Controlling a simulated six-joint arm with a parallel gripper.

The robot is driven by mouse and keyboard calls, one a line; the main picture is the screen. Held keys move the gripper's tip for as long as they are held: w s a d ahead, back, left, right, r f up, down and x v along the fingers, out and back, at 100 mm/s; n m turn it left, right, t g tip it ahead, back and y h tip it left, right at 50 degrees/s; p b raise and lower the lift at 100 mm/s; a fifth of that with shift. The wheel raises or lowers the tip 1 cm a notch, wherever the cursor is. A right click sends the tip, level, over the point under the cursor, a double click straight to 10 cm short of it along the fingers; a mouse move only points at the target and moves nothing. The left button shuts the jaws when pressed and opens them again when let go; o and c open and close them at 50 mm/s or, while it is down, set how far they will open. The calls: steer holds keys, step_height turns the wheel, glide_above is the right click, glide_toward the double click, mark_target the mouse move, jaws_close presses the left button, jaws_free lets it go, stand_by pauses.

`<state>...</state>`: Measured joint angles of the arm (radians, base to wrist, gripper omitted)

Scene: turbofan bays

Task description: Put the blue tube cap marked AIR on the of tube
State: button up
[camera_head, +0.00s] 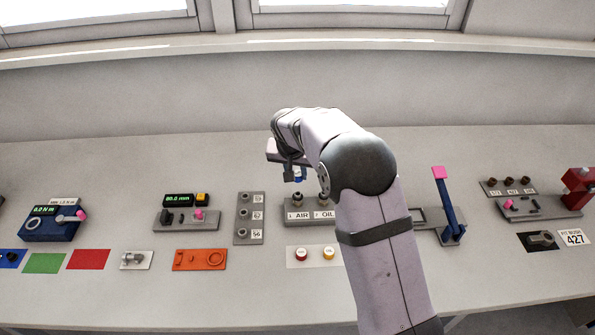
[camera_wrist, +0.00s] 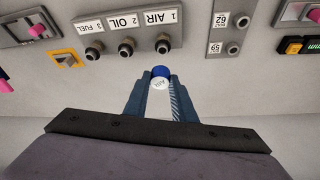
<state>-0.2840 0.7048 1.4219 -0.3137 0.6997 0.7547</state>
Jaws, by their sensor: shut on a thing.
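My gripper (camera_wrist: 160,94) is shut on the blue cap (camera_wrist: 161,72), which has a white top with small dark lettering. In the head view the blue cap (camera_head: 299,177) shows under my gripper (camera_head: 297,174), above the tube block. The grey tube block (camera_head: 296,216) carries labels 1 AIR, 2 OIL and 3 FUEL. In the wrist view the AIR tube (camera_wrist: 163,44) stands beyond the cap, apart from it. The OIL tube (camera_wrist: 127,49) and FUEL tube (camera_wrist: 94,53) are left of it. My arm hides part of the block in the head view.
A red cap (camera_head: 301,254) and a yellow cap (camera_head: 328,253) stand on a white plate in front of the block. A grey plate with several fittings (camera_head: 241,231) is left of the block. A blue lever (camera_head: 448,207) stands to the right.

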steer(key=b, duration=0.3)
glide_above(298, 192)
steer(key=s, duration=0.1)
steer(key=shift+a+f, duration=0.15)
steer(key=shift+f, duration=2.4)
steer(key=shift+s+f+b, duration=0.1)
steer(key=shift+f+b, duration=1.15)
steer(key=o, duration=1.5)
steer(key=shift+r, duration=0.1)
steer(key=shift+r+p, duration=2.2)
steer(key=shift+r, duration=1.25)
